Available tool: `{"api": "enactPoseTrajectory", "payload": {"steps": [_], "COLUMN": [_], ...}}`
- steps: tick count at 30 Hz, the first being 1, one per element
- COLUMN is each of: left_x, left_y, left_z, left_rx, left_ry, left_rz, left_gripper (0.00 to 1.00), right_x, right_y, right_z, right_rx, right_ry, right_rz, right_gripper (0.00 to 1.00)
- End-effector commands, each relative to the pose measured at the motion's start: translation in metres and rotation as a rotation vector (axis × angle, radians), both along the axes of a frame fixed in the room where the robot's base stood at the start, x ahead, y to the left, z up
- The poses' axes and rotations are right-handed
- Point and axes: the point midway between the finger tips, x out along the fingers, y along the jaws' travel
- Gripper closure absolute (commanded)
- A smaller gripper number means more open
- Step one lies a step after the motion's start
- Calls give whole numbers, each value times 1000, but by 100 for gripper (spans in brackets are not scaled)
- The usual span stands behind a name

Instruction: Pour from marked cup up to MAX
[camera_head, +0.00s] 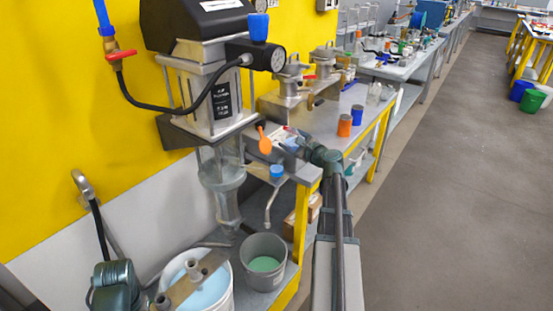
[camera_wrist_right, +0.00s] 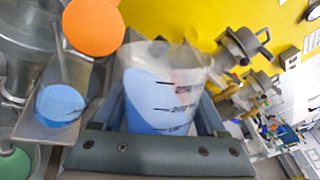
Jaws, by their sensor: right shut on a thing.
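My right gripper (camera_head: 298,146) reaches in from the lower right and is shut on a marked cup (camera_wrist_right: 165,92). In the right wrist view the cup is translucent, with dark graduation lines and blue liquid inside. In the head view it is small and partly hidden by the jaws. The gripper is to the right of a clear vessel (camera_head: 222,175) that tapers downward under the machine (camera_head: 208,95). No MAX lettering is readable.
An orange spoon-shaped piece (camera_head: 264,140) and a blue-topped piece (camera_head: 277,171) are close by the right gripper. Below stand a white bucket (camera_head: 222,296) with pale blue liquid and a grey bucket (camera_head: 281,247) with green liquid. Orange and blue cups (camera_head: 345,126) stand on the bench behind.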

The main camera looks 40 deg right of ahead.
Motion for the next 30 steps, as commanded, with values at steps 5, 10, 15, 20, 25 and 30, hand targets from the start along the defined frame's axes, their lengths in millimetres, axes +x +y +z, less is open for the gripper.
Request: {"api": "enactPoseTrajectory", "payload": {"steps": [5, 10, 15, 20, 25, 30], "left_x": [0, 0, 0, 0, 0, 0], "left_y": [0, 0, 0, 0, 0, 0], "left_z": [1, 2, 3, 4, 5, 6], "left_rx": [0, 0, 0, 0, 0, 0], "left_ry": [0, 0, 0, 0, 0, 0], "left_rz": [0, 0, 0, 0, 0, 0], "left_gripper": [50, 50, 50, 50, 50, 50], "right_x": [0, 0, 0, 0, 0, 0], "right_y": [0, 0, 0, 1, 1, 1], "right_z": [1, 1, 2, 2, 3, 4], "right_rx": [-10, -21, -31, -40, -50, -60], "right_ry": [2, 5, 8, 10, 13, 15], "right_rz": [0, 0, 0, 0, 0, 0], "right_gripper": [91, 91, 91, 91, 91, 91]}}
